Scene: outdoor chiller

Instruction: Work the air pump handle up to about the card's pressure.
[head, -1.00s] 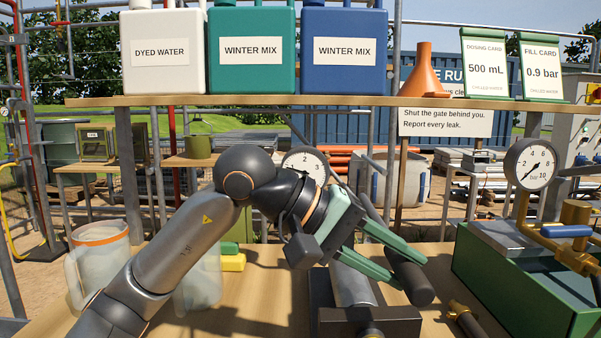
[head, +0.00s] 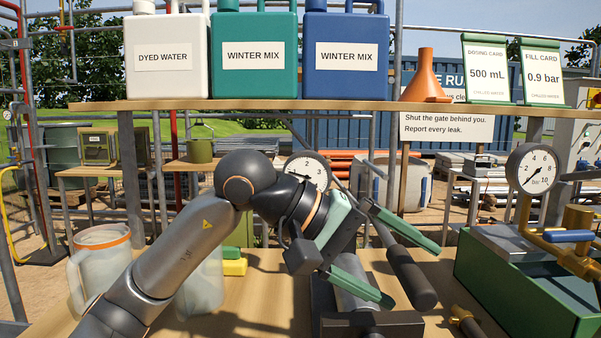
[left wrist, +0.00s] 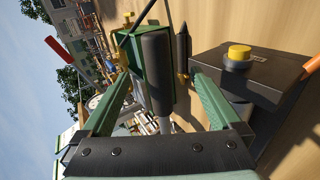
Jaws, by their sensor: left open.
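The air pump has a black grip handle (head: 411,279), a grey barrel (head: 352,290) and a dark base (head: 372,325) on the bench. My left gripper (head: 415,274) is open, with its green fingers on either side of the handle. In the left wrist view the handle (left wrist: 157,70) lies between the spread fingers (left wrist: 160,80), with gaps beside it. A round dial (head: 306,166) behind my left wrist is partly hidden; its needle is too small to read surely. The fill card (head: 543,72) on the shelf reads 0.9 bar. My right gripper is out of view.
A green box (head: 530,290) with brass pipework and a bar gauge (head: 532,168) stands at right. Clear jugs (head: 103,270) stand at left, partly behind my arm. The shelf (head: 330,103) above carries jerrycans, an orange funnel (head: 426,78) and a dosing card (head: 487,70).

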